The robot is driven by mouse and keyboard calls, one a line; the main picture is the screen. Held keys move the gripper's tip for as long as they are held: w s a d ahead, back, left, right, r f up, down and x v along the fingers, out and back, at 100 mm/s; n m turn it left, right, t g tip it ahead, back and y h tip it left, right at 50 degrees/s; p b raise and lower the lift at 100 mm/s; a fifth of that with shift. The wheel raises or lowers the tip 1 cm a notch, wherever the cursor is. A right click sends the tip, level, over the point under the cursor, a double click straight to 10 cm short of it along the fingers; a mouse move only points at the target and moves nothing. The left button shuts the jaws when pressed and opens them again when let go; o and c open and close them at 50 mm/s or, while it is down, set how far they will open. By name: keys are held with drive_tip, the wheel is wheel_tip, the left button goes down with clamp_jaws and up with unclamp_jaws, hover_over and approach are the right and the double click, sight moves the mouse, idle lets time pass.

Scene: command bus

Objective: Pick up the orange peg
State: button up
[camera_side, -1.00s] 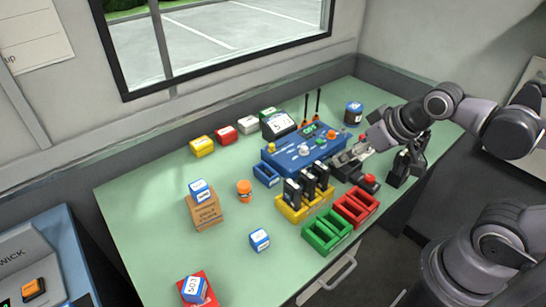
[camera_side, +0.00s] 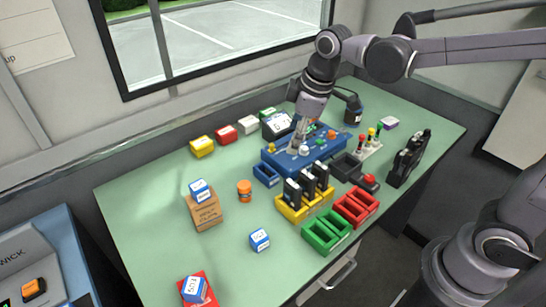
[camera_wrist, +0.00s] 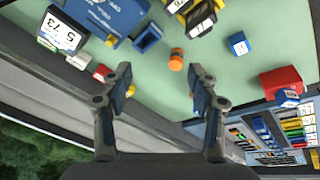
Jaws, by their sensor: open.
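I cannot pick out an orange peg for sure. A small orange piece (camera_side: 331,134) sits at the right end of the blue panel (camera_side: 283,163). A pale rack (camera_side: 369,152) to the right of the panel holds a red peg (camera_side: 362,140), a yellow peg (camera_side: 371,133) and a green peg (camera_side: 379,128), upright. My gripper (camera_side: 298,143) is over the panel in the side view, partly hiding it. In the wrist view my gripper (camera_wrist: 163,85) has its two fingers wide apart with nothing between them.
Yellow (camera_side: 291,214), green (camera_side: 327,233) and red (camera_side: 356,207) bins line the front. A brown box (camera_side: 205,213) is at left.

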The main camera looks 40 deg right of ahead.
drive_tip(key=w+a+f+n+g, duration=0.2)
drive_tip(key=w+a+f+n, duration=0.1)
drive_tip(key=w+a+n, duration=0.15)
drive_tip(key=n+g, duration=0.1)
drive_tip(key=n, duration=0.2)
hover_over(244, 184)
drive_tip(key=shift+h, duration=0.3)
drive_tip(key=f, duration=0.5)
drive_tip(key=shift+w+d+f, duration=0.1)
drive_tip(key=shift+d+f, duration=0.1)
drive_tip(key=shift+d, duration=0.05)
drive_tip(key=shift+a+f+n, duration=0.1)
drive_tip(key=shift+f+n, duration=0.15)
drive_tip(key=shift+f, duration=0.05)
wheel_tip(244, 184, down, 4)
drive_tip(key=shift+f, duration=0.2)
drive_tip(key=shift+a+f, duration=0.2)
drive_tip(key=shift+f, duration=2.85)
drive_tip(key=c, duration=1.3)
